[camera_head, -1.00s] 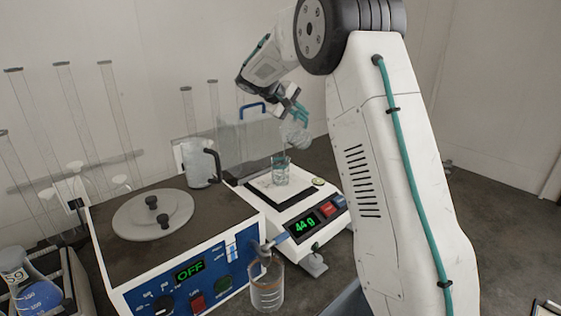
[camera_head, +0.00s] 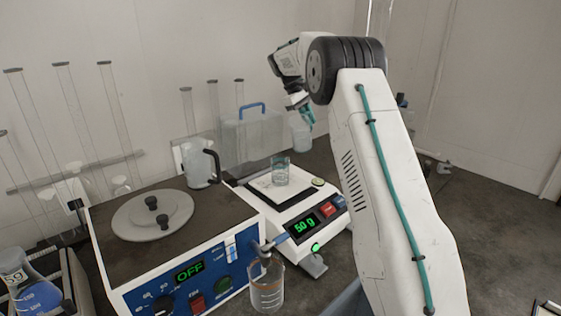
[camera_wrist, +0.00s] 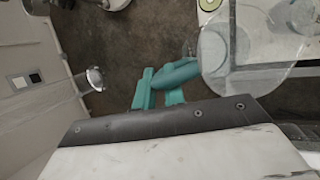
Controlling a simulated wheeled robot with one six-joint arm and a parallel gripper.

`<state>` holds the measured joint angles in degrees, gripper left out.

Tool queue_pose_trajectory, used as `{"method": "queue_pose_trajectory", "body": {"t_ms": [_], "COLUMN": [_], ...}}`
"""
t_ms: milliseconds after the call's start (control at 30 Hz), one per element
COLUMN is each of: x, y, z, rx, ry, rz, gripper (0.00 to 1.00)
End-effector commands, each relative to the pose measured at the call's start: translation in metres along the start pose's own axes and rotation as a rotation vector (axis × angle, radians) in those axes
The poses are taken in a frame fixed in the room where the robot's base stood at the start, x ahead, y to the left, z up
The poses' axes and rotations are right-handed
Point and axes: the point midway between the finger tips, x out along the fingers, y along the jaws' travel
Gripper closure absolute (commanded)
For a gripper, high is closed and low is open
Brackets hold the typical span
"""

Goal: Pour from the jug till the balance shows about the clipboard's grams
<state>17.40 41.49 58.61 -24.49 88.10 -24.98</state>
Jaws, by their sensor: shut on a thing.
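My gripper (camera_head: 307,114) is shut on a translucent jug (camera_head: 301,137) and holds it about upright, behind and to the right of the balance pan. The wrist view shows the teal fingers (camera_wrist: 165,88) with the clear jug (camera_wrist: 228,62) to their right; the grip itself is partly hidden. The balance (camera_head: 318,207) has a green display (camera_head: 304,226) reading 50 g. A clear beaker (camera_head: 280,171) with some contents stands on its pan. A corner of what may be the clipboard (camera_head: 547,308) shows at the bottom right; its figure cannot be read.
A clear box with a blue handle (camera_head: 252,140) is behind the balance. A beaker (camera_head: 267,287) stands in front. Glass tubes are at left.

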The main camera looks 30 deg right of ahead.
Motion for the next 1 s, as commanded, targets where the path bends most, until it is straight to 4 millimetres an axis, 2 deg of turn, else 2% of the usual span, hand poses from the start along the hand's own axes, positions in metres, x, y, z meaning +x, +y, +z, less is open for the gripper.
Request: {"method": "queue_pose_trajectory", "body": {"t_ms": [500, 1000], "x": [0.065, 0.077], "y": [-0.005, 0.000], "z": [-0.025, -0.032], "rx": [-0.065, -0.125], "ry": [-0.036, -0.063], "rz": [-0.159, -0.290], "gripper": [1.00, 1.00]}}
